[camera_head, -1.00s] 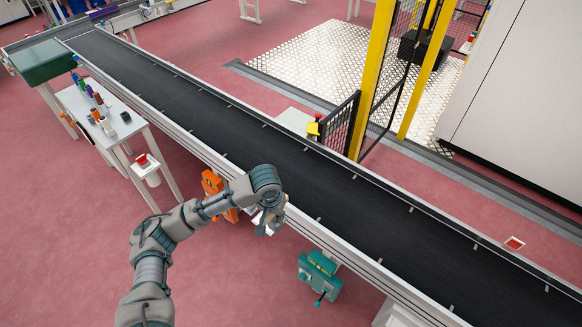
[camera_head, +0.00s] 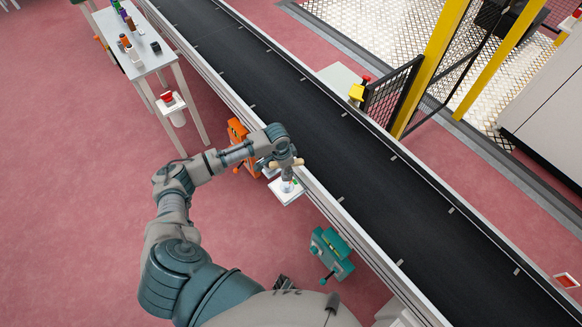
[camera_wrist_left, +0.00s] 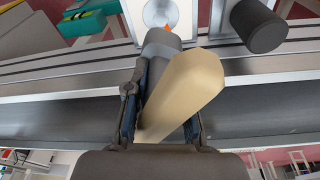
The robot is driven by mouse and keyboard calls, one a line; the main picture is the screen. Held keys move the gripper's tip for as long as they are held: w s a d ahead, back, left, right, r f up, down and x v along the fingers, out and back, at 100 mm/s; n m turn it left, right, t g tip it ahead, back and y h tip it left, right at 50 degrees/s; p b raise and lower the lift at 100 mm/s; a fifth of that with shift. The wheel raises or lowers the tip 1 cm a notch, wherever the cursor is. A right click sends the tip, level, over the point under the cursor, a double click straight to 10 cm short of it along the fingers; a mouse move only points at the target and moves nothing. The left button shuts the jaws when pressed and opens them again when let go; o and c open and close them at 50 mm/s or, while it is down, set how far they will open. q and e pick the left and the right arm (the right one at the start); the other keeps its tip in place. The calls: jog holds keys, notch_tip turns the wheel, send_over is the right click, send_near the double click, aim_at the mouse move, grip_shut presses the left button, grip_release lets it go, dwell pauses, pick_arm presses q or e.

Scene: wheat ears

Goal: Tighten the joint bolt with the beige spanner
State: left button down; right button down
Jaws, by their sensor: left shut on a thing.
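My left gripper (camera_head: 284,163) is at the near edge of the conveyor, above a small white plate (camera_head: 287,191). It is shut on the beige spanner (camera_wrist_left: 184,88), which lies between the two fingers (camera_wrist_left: 162,120) in the left wrist view. A bit of the spanner (camera_head: 297,162) also shows in the head view. A grey upright cylinder (camera_head: 287,181) stands between the gripper and the plate. In the wrist view a grey cylinder (camera_wrist_left: 158,55) runs beside the spanner towards a white disc with an orange mark (camera_wrist_left: 160,14). I cannot make out the joint bolt or whether the spanner touches it. My right gripper is not in view.
The black conveyor belt (camera_head: 330,130) runs diagonally and looks clear. An orange device (camera_head: 238,133) and a teal device (camera_head: 331,254) are on its near side. A white table (camera_head: 143,57) with several small items stands upper left. A dark cylinder (camera_wrist_left: 258,26) is near the spanner.

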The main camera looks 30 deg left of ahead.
pick_arm(q)
jog(key=shift+s+d+r, duration=0.1)
jog(key=shift+r, duration=0.05)
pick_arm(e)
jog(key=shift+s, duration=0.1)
